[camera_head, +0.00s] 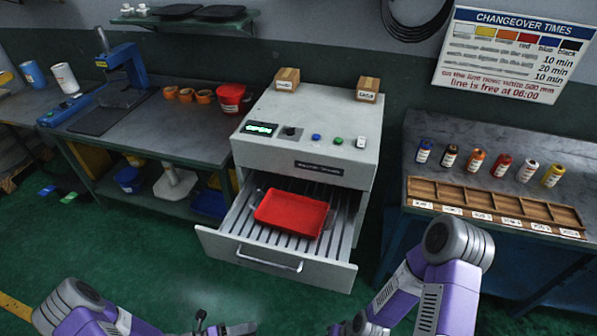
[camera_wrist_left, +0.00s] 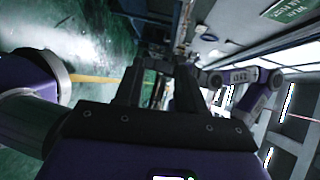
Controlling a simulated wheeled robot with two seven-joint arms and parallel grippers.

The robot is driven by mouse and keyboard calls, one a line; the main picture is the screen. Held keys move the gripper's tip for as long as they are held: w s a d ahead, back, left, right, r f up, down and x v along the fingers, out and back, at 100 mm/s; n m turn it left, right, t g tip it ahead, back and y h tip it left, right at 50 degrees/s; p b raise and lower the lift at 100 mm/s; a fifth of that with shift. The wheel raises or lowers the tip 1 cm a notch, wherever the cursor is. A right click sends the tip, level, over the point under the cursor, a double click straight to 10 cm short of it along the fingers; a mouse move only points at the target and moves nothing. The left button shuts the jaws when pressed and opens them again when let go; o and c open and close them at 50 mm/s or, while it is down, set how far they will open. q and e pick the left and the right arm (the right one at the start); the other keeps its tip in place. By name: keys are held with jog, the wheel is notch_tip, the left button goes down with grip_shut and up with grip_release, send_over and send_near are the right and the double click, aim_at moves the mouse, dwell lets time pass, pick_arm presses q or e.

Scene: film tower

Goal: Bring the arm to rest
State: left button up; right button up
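My left gripper (camera_head: 218,326) is low in the head view at the bottom edge, in front of the open drawer and apart from it. In the left wrist view its two dark fingers (camera_wrist_left: 160,85) stand apart with nothing seen between them. My right arm (camera_head: 432,270) comes in from the lower right and bends down to the bottom edge. Its gripper end (camera_head: 350,327) is mostly cut off there, so I cannot tell its opening. A red tray (camera_head: 291,214) lies in the open drawer (camera_head: 222,242) of a light grey machine (camera_head: 318,128).
A workbench (camera_head: 160,133) with a blue press (camera_head: 122,72) and a red tub (camera_head: 232,98) stands left. A right table (camera_head: 420,158) holds several bottles and a wooden compartment tray (camera_head: 490,204). The drawer sticks out over the green floor (camera_head: 130,235), which is free at front left.

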pick_arm(q)
jog(key=s+d+f+m+g+y, duration=0.25)
jog(key=s+m+g, duration=0.2)
jog(key=m, duration=0.55)
jog(key=s+d+f+m+g+y, duration=0.1)
jog(key=s+f+m+g+y, duration=0.25)
jog(key=m, duration=0.65)
jog(key=w+m+t+y, duration=0.1)
jog(key=w+m+y, duration=0.1)
jog(key=m, duration=0.6)
jog(key=w+d+r+m+t+y, duration=0.1)
jog(key=w+m+t+y, duration=0.1)
jog(key=w+m, duration=0.3)
jog(key=m, duration=0.4)
jog(key=shift+w+d+m+y, duration=0.15)
jog(key=shift+d+m+y, duration=0.15)
